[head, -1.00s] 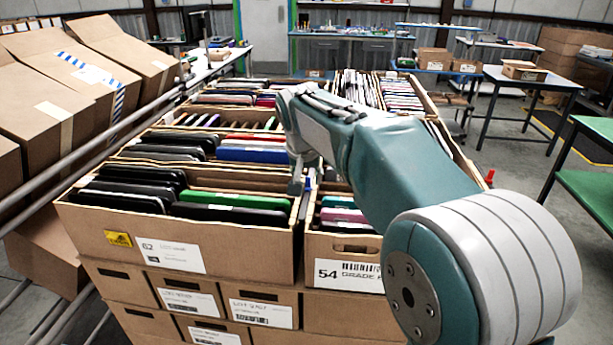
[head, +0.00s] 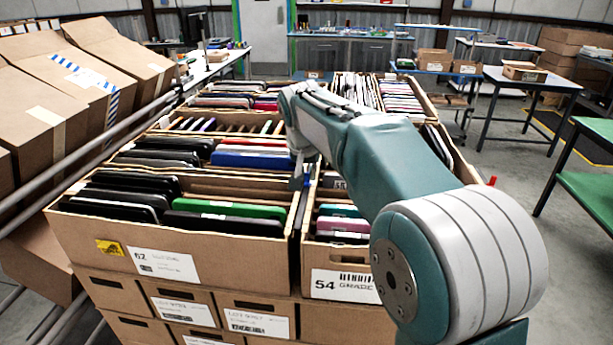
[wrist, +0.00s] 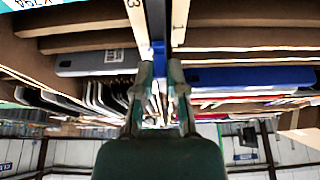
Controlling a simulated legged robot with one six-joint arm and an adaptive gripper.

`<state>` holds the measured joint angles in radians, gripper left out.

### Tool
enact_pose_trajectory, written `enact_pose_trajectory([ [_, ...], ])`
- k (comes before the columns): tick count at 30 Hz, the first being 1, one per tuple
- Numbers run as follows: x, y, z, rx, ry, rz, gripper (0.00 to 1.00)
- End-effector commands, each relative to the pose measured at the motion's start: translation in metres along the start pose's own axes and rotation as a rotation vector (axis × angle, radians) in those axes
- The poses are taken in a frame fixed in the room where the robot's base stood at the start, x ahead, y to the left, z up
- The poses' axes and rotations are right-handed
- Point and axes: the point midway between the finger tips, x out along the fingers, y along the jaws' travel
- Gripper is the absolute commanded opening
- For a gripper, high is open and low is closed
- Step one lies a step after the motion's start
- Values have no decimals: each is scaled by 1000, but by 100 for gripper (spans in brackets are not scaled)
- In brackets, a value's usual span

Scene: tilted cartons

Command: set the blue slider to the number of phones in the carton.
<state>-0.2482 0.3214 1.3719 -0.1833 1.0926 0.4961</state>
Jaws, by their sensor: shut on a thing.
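The blue slider (wrist: 158,50) is a narrow upright blue piece between two pale wooden strips in the wrist view; parts of digits show on the strips. My gripper (wrist: 159,72) is shut on it, one finger on each side. In the head view my gripper (head: 298,178) is over the gap between the two front cartons, and the slider is mostly hidden there. The front left carton (head: 200,245), labelled 62, holds black devices and one green device standing on edge. The front right carton (head: 320,262), labelled 54, holds several thin devices, partly hidden by my arm.
More open cartons of devices stand behind, including one with a blue device (head: 250,159). Closed brown boxes (head: 40,105) lean on rails at the left. A green table (head: 590,170) stands at the right, with open floor before it.

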Motion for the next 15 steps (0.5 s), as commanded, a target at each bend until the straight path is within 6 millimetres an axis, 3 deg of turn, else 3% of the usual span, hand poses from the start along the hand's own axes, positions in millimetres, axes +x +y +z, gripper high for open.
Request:
enact_pose_trajectory([
  [5, 2, 0, 2, -1, -5, 3, 0],
  [6, 2, 0, 2, -1, -6, 3, 21],
  [8, 2, 0, 2, -1, -6, 3, 48],
  [9, 2, 0, 2, -1, -5, 3, 51],
  [15, 1, 1, 1, -1, -4, 3, 51],
])
